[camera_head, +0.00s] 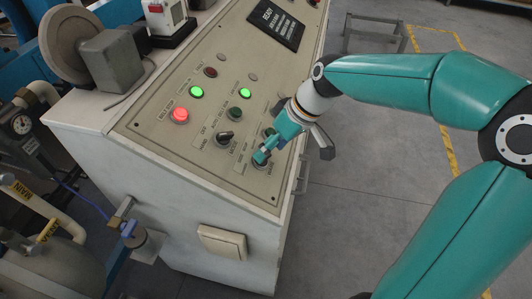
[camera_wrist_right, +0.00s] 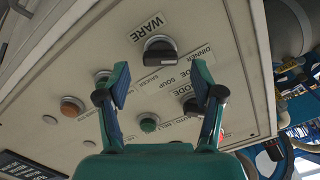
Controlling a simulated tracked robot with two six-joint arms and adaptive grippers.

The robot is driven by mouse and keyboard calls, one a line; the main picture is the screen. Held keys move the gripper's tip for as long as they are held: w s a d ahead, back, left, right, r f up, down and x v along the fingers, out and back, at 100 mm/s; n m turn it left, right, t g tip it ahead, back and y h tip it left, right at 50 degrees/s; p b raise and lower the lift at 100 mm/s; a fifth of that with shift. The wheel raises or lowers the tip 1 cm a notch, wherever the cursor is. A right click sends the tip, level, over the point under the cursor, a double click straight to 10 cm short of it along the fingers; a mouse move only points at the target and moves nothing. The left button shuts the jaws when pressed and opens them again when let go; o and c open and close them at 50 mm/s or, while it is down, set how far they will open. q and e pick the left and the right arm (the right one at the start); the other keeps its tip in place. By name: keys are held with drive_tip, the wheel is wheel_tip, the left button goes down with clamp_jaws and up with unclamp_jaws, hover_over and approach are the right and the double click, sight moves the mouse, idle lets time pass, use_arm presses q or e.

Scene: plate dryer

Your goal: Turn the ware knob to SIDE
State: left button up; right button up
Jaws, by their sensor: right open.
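The ware knob (camera_wrist_right: 160,51) is a dark round selector with a raised grip bar, beneath a WARE label that appears upside down in the right wrist view. Labels including DINNER and SOUP lie around it on the panel side nearer my gripper. Its exact setting is hard to read. My right gripper (camera_wrist_right: 161,76) is open, with its two fingers spread to either side below the knob in that view and nothing between them. In the head view, my right gripper (camera_head: 264,155) hovers over the panel's near right corner and mostly hides the knob. My left gripper is not in view.
The sloped control panel (camera_head: 150,122) carries a lit red button (camera_head: 180,115), green lights (camera_head: 196,91), a mode knob (camera_head: 224,138) close to my gripper, and a dark display (camera_head: 275,24). A side handle (camera_head: 302,174) is below my gripper.

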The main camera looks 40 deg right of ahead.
drive_tip(key=shift+x, duration=1.45)
drive_tip(key=shift+c, duration=0.2)
drive_tip(key=c, duration=1.1)
drive_tip(key=shift+m, duration=0.4)
drive_tip(key=m, duration=0.3)
drive_tip(key=shift+r, duration=0.1)
drive_tip(key=shift+d+m+y+p, duration=0.1)
drive_tip(key=shift+m+y+p, duration=0.3)
drive_tip(key=shift+m, duration=1.6)
